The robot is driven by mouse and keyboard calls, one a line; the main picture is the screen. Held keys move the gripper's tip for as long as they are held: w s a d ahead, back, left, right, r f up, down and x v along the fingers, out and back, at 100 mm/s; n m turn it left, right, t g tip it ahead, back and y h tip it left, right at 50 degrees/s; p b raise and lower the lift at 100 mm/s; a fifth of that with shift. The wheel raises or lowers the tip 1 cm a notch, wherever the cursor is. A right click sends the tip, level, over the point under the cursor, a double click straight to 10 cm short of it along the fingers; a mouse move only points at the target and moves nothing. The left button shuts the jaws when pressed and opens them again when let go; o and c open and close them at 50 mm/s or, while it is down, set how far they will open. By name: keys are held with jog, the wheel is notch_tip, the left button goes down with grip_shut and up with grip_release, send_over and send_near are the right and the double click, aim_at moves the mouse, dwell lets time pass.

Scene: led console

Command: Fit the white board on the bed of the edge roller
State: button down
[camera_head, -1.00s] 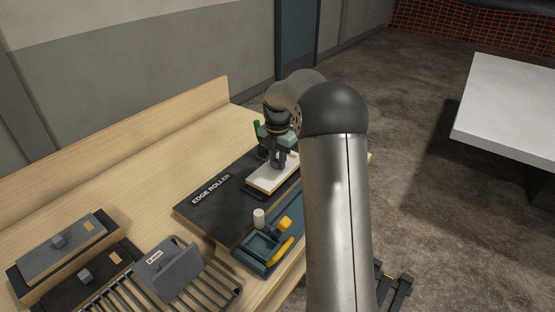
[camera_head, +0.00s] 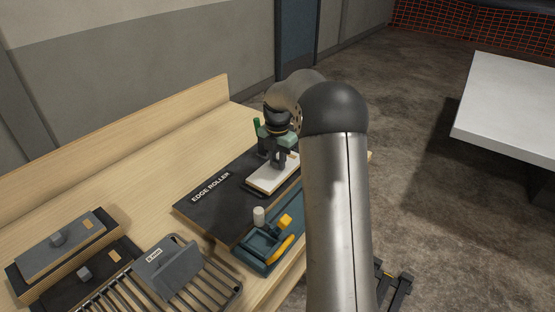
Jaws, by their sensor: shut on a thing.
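The white board (camera_head: 270,177) is at the bed of the edge roller, on the black base plate (camera_head: 220,204) lettered "EDGE ROLLER". My gripper (camera_head: 279,163) is shut on the white board from above, near its middle. A thin dark rim of the bed (camera_head: 256,191) shows along the board's near edge. The board looks about level, but I cannot tell whether it rests fully down on the bed. The board's right end and part of the roller are hidden behind my arm.
A teal tray (camera_head: 253,262) with a yellow handle (camera_head: 281,252) and a white cylinder (camera_head: 259,216) stands in front of the plate. A slatted rack (camera_head: 208,290) and grey blocks (camera_head: 62,247) are at left. The wooden table (camera_head: 130,180) is clear behind them.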

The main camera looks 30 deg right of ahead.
jog(key=shift+f, duration=0.65)
dwell(0.3)
jog(key=c, duration=1.2)
grip_release()
jog(key=shift+o, duration=0.2)
jog(key=shift+r+b, duration=0.1)
jog(key=shift+b, duration=0.2)
notch_tip(320, 180, up, 17)
jog(key=shift+r, duration=0.15)
